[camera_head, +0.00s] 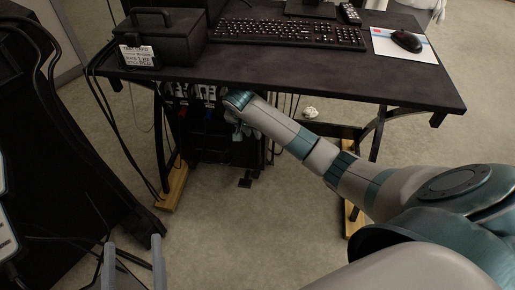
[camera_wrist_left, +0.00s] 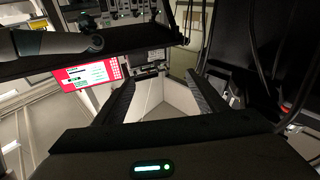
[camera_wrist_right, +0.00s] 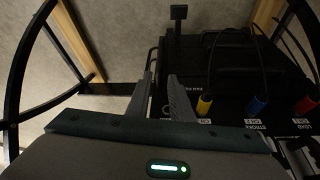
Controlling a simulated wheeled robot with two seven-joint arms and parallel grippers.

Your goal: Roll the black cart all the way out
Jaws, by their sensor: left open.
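The black cart (camera_head: 215,148) stands under the black desk, with cables plugged into its top. In the right wrist view the cart (camera_wrist_right: 225,65) fills the upper right, with blue, yellow and red plugs. My right gripper (camera_wrist_right: 160,78) is at the cart's edge, its fingers close together with a dark handle bar of the cart between them. In the head view my right arm reaches under the desk's front edge, and its fingers are largely hidden. My left gripper (camera_head: 133,245) is open and empty at the lower left, away from the cart. It also shows in the left wrist view (camera_wrist_left: 160,85).
The desk (camera_head: 300,75) carries a keyboard (camera_head: 290,33), a mouse (camera_head: 407,41) and a black box (camera_head: 165,40). Its legs stand on wooden feet (camera_head: 173,187) on both sides of the cart. Carpet (camera_head: 235,225) in front is clear. Black equipment with hanging cables stands at left.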

